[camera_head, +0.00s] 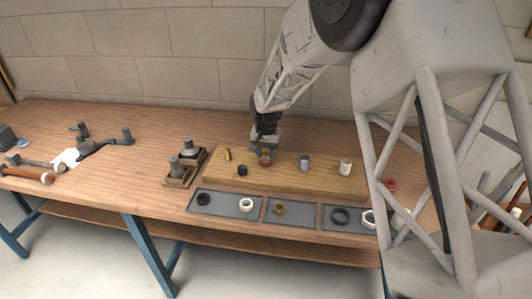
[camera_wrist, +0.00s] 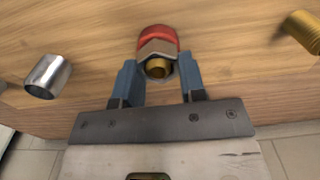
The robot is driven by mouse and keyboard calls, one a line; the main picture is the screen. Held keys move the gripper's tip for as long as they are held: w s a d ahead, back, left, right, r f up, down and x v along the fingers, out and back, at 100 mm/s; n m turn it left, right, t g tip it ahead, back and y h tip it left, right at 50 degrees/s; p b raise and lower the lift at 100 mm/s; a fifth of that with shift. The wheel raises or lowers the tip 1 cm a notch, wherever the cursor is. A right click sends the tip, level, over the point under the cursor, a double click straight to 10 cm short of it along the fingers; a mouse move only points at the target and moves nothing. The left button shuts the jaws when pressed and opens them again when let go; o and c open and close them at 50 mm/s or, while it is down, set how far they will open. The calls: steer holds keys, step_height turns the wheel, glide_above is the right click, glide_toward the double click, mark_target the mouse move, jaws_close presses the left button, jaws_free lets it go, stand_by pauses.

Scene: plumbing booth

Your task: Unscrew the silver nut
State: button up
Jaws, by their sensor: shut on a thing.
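The silver nut (camera_wrist: 151,48) shows in the wrist view as a greyish hex nut around a brass threaded stub (camera_wrist: 158,69), with a red collar (camera_wrist: 160,32) beyond it. My gripper (camera_wrist: 158,66) has its two blue fingers shut on the nut's sides. In the head view, my gripper (camera_head: 265,151) points down over the wooden board, with the red collar (camera_head: 265,163) just under the fingertips. The nut is mostly hidden there by the fingers. I cannot tell how far along the thread it sits.
A silver cylinder (camera_head: 305,162) and a white fitting (camera_head: 345,167) stand right of my gripper on the board (camera_head: 325,180). A black fitting (camera_head: 242,170) and a brass one (camera_head: 227,155) stand left. Grey trays in front hold loose rings, including a pale hex nut (camera_head: 368,218).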

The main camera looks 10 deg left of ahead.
steer(key=shift+n, duration=0.5)
steer(key=shift+n, duration=0.3)
steer(key=n, duration=0.5)
steer(key=shift+a+r, duration=0.15)
steer(key=shift+a, duration=0.05)
steer(key=o, duration=1.6)
steer(key=shift+r, duration=0.1)
steer(key=shift+r, duration=2.4)
